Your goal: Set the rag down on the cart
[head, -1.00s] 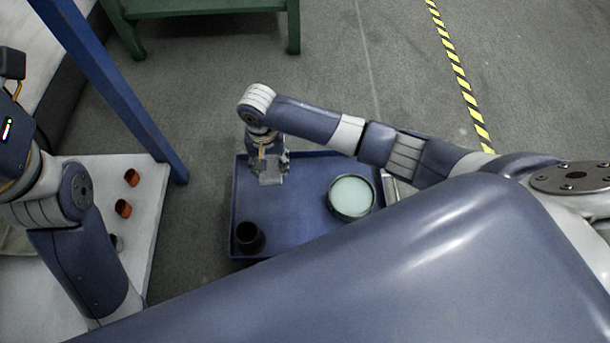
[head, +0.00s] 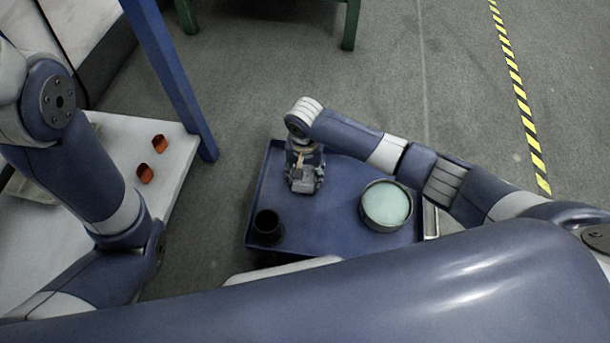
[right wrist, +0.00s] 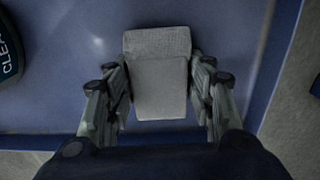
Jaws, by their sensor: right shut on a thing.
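The rag (right wrist: 160,75) is a pale grey folded cloth. In the right wrist view it sits between the two fingers of my right gripper (right wrist: 160,98), which is shut on it. In the head view my right gripper (head: 304,186) is over the far left part of the blue cart (head: 335,235), pointing down. The rag is mostly hidden by the gripper there. The cart's blue surface (right wrist: 65,65) lies behind the rag in the right wrist view; I cannot tell whether the rag touches it. My left arm shows at the left, but its gripper is out of view.
A dark cup (head: 268,226) stands at the cart's near left corner. A round tin with pale green contents (head: 386,205) stands to the right. A white table (head: 175,185) with two orange-brown pieces is at the left, beside a blue post (head: 172,75).

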